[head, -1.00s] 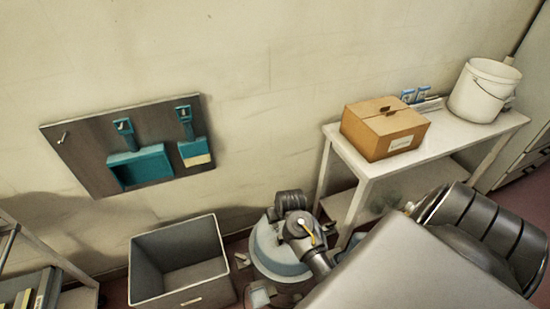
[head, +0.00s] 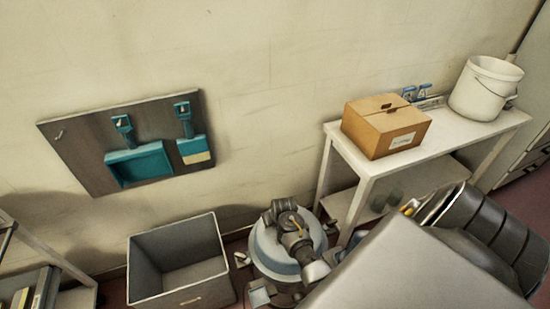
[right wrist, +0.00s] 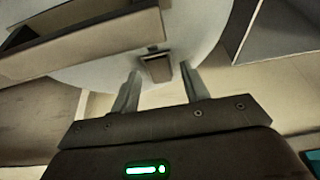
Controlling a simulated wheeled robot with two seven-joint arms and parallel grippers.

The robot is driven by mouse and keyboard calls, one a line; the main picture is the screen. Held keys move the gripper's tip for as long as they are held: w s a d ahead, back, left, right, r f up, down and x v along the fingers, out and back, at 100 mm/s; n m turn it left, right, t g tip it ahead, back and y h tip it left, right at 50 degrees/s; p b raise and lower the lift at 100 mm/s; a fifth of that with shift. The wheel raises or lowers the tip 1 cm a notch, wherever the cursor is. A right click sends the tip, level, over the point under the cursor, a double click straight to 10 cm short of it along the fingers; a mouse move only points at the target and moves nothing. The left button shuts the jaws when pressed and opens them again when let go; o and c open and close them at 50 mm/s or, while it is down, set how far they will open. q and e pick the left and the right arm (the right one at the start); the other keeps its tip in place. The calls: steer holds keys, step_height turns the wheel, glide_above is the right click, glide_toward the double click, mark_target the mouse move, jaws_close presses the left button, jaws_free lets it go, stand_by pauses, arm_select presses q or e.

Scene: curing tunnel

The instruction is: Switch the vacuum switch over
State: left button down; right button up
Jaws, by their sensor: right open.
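A round pale blue-grey vessel (head: 262,262) stands on the floor at the bottom middle of the head view. My left gripper is out of view.
An empty grey bin (head: 205,293) stands left of the vessel. A white table (head: 368,170) to the right carries a cardboard box (head: 386,128) and a white bucket (head: 484,90). A tool board (head: 85,150) hangs on the wall behind.

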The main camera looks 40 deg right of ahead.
steer(key=shift+c, duration=0.2)
steer(key=c, duration=0.9)
steer(key=shift+w+r+g+p, duration=0.2)
steer(key=shift+r+g+p, duration=0.3)
steer(key=shift+p, duration=0.55)
steer(key=shift+c, duration=0.2)
steer(key=shift+w+d+f+g+y+p, duration=0.15)
steer(key=shift+f+g+y+p, duration=0.25)
steer(key=shift+g, duration=0.4)
steer(key=o, duration=1)
steer(key=shift+r, duration=0.2)
